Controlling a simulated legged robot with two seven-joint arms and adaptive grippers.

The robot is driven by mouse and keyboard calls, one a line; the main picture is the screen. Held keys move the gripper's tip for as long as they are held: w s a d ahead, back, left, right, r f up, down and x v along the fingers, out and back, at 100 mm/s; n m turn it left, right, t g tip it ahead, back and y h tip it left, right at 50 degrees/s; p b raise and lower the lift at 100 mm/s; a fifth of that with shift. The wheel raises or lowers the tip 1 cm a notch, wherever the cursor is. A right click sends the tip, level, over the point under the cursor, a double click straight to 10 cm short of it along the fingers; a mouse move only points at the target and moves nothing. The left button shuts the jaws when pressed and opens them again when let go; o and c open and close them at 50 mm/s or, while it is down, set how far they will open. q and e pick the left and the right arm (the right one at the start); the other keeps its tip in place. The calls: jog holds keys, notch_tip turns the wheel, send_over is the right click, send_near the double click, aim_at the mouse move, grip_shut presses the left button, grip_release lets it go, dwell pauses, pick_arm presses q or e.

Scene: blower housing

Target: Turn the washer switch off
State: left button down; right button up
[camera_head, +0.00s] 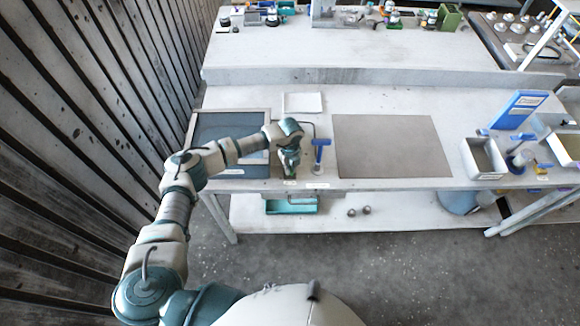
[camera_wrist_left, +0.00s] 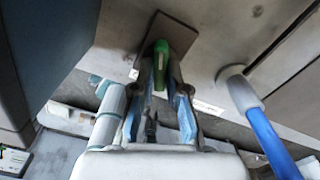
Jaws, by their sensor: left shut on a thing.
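My left gripper (camera_head: 290,172) is at the front edge of the workbench, beside a framed dark panel. In the left wrist view the left gripper (camera_wrist_left: 160,85) points at a small plate (camera_wrist_left: 178,30) on the bench. Its fingers are shut on a green switch (camera_wrist_left: 160,50) that stands out from this plate. The fingers hide part of the switch, and its on or off position cannot be told. In the head view the gripper and wrist cover the switch almost entirely. My right gripper is in neither view.
A blue T-shaped handle (camera_head: 320,150) stands close to the right of my left gripper; it also shows in the wrist view (camera_wrist_left: 270,135). The framed dark panel (camera_head: 222,127) lies to the left. A bare brown mat (camera_head: 390,145) and a metal bin (camera_head: 484,158) are further right.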

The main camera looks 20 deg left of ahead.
pick_arm(q)
jog(key=shift+w+r+n, duration=0.2)
jog(key=shift+r+n, duration=0.05)
jog(key=shift+n, duration=0.35)
jog(key=c, duration=1.2)
grip_release()
jog(key=shift+f, duration=0.1)
notch_tip(320, 180, up, 12)
jog(key=shift+f, duration=0.1)
